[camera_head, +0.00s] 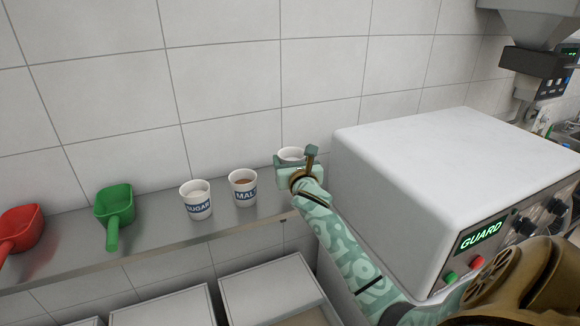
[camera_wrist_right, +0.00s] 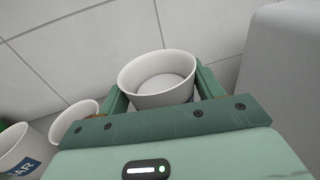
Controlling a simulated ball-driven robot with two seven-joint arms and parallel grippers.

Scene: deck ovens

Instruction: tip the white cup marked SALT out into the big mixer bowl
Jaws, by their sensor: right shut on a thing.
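A white cup (camera_head: 291,153) stands roughly upright in my right gripper (camera_head: 297,170), at the right end of the row of cups beside the big white machine. The fingers are shut on its sides. In the right wrist view the cup (camera_wrist_right: 157,76) sits between both fingers, with pale white inside. Its marking is hidden, so I cannot read SALT on it. I cannot tell whether its base touches the shelf. The big mixer bowl is not in view. My left gripper is not in view.
On the steel shelf (camera_head: 160,238) stand a SUGAR cup (camera_head: 198,205) and a cup reading MAL (camera_head: 243,190), left of my gripper. A green scoop (camera_head: 115,208) and red scoop (camera_head: 20,228) lie farther left. The white GUARD machine (camera_head: 440,165) blocks the right. Tiled wall behind.

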